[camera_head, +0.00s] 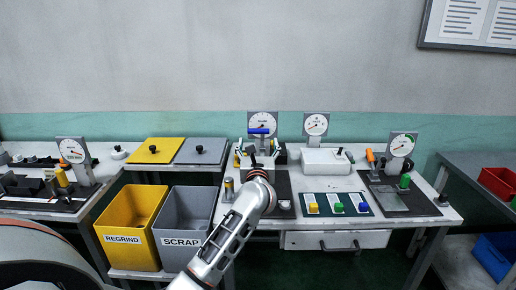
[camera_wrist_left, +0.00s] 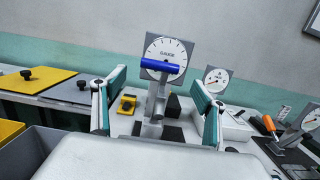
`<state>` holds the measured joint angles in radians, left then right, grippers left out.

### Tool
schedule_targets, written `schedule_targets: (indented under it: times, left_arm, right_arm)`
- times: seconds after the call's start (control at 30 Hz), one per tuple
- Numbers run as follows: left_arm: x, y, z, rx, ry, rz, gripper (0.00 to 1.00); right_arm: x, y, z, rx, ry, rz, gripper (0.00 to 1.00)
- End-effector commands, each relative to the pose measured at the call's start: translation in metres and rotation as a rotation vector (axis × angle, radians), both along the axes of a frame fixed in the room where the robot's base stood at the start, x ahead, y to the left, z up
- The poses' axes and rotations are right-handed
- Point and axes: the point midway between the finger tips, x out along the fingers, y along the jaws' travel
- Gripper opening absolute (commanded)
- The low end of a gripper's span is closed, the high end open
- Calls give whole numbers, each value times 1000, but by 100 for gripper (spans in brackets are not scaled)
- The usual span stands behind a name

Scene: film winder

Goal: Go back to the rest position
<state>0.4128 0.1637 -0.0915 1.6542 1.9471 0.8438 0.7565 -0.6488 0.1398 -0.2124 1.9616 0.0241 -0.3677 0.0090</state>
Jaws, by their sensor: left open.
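My left gripper (camera_head: 260,152) is open in front of the gauge stand at the middle of the bench. In the left wrist view its two teal-padded fingers (camera_wrist_left: 159,80) stand wide apart with nothing between the pads. Beyond them a blue cylinder (camera_wrist_left: 161,66) lies across the top of the grey gauge stand (camera_wrist_left: 154,105), in front of a round dial (camera_wrist_left: 168,50). The blue cylinder also shows in the head view (camera_head: 260,131), above the gripper. My wrist hides the lower part of the stand. My right gripper is not in view.
A yellow REGRIND bin (camera_head: 125,218) and a grey SCRAP bin (camera_head: 186,212) stand left of my arm. To its right are a white box (camera_head: 325,161), a board with coloured blocks (camera_head: 325,198) and another dial stand (camera_head: 400,146).

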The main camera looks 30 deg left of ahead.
Motion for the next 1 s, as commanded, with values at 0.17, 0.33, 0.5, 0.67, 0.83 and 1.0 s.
schedule_targets:
  times: [0.17,0.33,0.5,0.67,0.83,1.0]
  left_arm:
    - [-13,-8,-2,-1,0,0,72]
    - [-16,-10,-2,-1,-1,0,72]
    - [-16,-10,-2,-1,-1,0,72]
    - [-16,-10,-2,0,0,0,72]
    - [-19,-11,-4,34,8,2,72]
    - [-43,-30,-22,355,83,9,72]
  right_arm:
    - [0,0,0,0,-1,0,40]
    - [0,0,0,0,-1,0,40]
    - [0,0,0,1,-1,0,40]
    - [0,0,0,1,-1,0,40]
    - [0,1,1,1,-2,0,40]
    - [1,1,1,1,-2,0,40]
